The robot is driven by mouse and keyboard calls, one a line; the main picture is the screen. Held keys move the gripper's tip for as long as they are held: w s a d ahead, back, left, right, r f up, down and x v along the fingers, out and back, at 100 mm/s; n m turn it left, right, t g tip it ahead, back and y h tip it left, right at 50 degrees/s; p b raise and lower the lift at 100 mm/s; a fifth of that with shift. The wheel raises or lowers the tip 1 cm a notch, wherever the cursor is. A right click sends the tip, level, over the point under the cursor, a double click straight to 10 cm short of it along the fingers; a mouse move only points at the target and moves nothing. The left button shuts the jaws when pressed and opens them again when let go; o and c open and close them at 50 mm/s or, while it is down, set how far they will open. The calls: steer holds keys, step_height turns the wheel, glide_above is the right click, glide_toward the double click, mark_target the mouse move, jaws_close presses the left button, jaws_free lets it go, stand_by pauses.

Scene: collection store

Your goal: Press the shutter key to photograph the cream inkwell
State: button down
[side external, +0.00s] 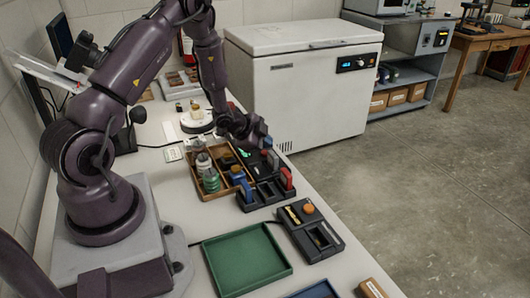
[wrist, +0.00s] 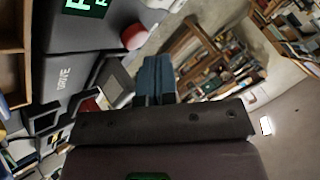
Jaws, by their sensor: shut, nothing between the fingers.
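My gripper (side external: 260,140) is shut and empty, above the far end of a black device; its closed blue-grey fingers show in the wrist view (wrist: 155,78). The black device (wrist: 88,25) has a lit green display and a round red knob (wrist: 135,36), left of my fingertips. I cannot read which part is the shutter key. A white round stand (side external: 197,124) is behind my gripper in the side view. My gripper hides part of the device.
A wooden compartment tray (side external: 215,190) holds several bottles. A black rack (side external: 263,196) with coloured pieces stands beside it. Nearer are a black box with an orange knob (side external: 308,209) and an empty green tray (side external: 246,262). A white freezer (side external: 300,85) stands beyond the table's edge.

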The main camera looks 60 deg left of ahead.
mark_target(265, 153)
steer(key=shift+f, duration=0.35)
steer(key=shift+f, duration=0.45)
stand_by(0.5)
stand_by(0.4)
steer(key=shift+r, duration=0.85)
steer(key=shift+r, duration=2.55)
